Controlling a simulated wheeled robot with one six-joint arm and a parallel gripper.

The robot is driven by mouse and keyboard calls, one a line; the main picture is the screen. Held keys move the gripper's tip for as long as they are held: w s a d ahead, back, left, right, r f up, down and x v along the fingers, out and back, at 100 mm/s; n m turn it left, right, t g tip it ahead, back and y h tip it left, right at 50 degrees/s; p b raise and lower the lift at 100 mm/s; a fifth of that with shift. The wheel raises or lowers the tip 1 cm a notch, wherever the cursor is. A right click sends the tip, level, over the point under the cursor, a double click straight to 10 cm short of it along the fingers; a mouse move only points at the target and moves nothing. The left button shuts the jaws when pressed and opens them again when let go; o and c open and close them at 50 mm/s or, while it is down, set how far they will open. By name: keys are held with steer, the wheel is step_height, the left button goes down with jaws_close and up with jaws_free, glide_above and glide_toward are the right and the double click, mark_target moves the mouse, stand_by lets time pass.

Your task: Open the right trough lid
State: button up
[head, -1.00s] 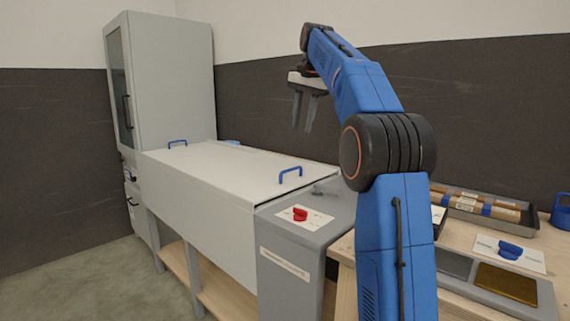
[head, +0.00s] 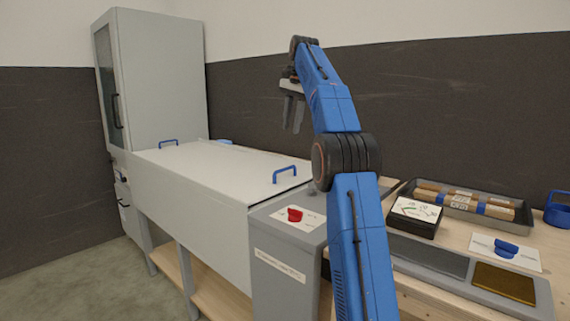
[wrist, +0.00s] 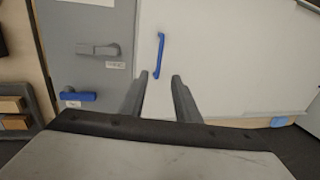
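The trough (head: 215,231) is a long pale grey box with a flat top lying shut. The right trough lid (head: 240,172) has a blue bar handle (head: 285,174) near its right end; no seam shows clearly between right and left lid. A second blue handle (head: 168,143) stands at the far left end. My gripper (head: 292,131) is above the lid, pointing down, empty. In the wrist view my gripper (wrist: 160,75) has its two fingers apart, and the right blue handle (wrist: 160,55) lies just beyond the fingertips, not between them.
A grey unit with a red knob (head: 295,215) adjoins the trough's right end. The wooden bench (head: 455,235) on the right carries a dial box (head: 415,216), a tray of rolls (head: 465,203) and a blue knob (head: 506,248). A tall cabinet (head: 160,80) stands far left.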

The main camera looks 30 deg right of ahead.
mark_target(286, 169)
steer(key=w+f, duration=0.1)
steer(key=f, duration=0.4)
steer(key=w+f, duration=0.1)
steer(key=f, duration=0.4)
steer(key=a+f, duration=0.1)
steer(key=f, duration=0.4)
steer(key=shift+w+f, duration=0.15)
steer(key=shift+w, duration=0.25)
jaws_close()
